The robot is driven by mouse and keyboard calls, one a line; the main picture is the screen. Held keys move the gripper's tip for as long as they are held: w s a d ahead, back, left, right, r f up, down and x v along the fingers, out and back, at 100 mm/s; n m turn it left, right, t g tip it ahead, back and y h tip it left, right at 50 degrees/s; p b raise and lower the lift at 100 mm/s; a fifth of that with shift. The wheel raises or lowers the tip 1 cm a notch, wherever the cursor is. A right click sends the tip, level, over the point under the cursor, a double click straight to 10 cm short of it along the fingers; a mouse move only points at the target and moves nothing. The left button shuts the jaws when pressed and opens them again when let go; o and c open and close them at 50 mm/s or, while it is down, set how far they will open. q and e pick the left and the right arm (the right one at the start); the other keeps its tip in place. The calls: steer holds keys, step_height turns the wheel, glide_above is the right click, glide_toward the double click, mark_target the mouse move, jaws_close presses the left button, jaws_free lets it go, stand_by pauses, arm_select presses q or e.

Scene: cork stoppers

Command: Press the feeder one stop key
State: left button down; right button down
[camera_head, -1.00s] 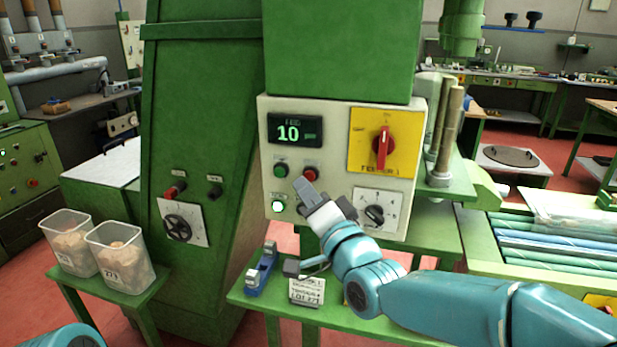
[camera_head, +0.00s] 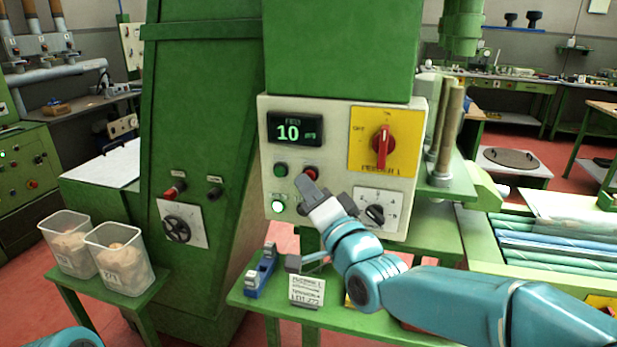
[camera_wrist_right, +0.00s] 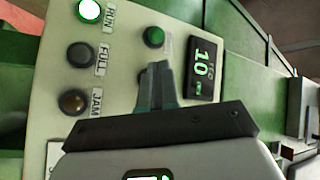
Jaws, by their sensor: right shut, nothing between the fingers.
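The red stop key (camera_head: 310,171) is on the cream control panel (camera_head: 342,130), below the display and right of a green key (camera_head: 281,169). My right gripper (camera_head: 304,182) is shut and empty, its fingertips just below the red key in the head view. In the right wrist view its fingers (camera_wrist_right: 156,82) point at the panel and hide the red key. I cannot tell whether the tips touch the key. The green key (camera_wrist_right: 154,37) shows beyond the fingers. The display (camera_head: 295,129) reads 10. My left gripper is out of view.
A lit RUN lamp (camera_head: 278,206) sits below the green key. A yellow plate with a red rotary switch (camera_head: 383,147) and a black selector knob (camera_head: 375,214) are to the right. A green shelf (camera_head: 258,298) with a small placard (camera_head: 306,291) lies below. Plastic bins (camera_head: 120,262) stand left.

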steer(key=shift+w+d, duration=0.15)
steer(key=shift+w, duration=0.25)
stand_by(0.5)
steer(key=shift+s+a+b, duration=0.3)
steer(key=shift+s+b, duration=0.5)
steer(key=shift+b, duration=0.1)
steer(key=s+b, duration=0.1)
steer(key=s+a+b, duration=0.1)
steer(key=s, duration=0.1)
steer(key=s+b, duration=0.1)
steer(key=shift+s+a, duration=0.25)
steer(key=shift+s, duration=0.15)
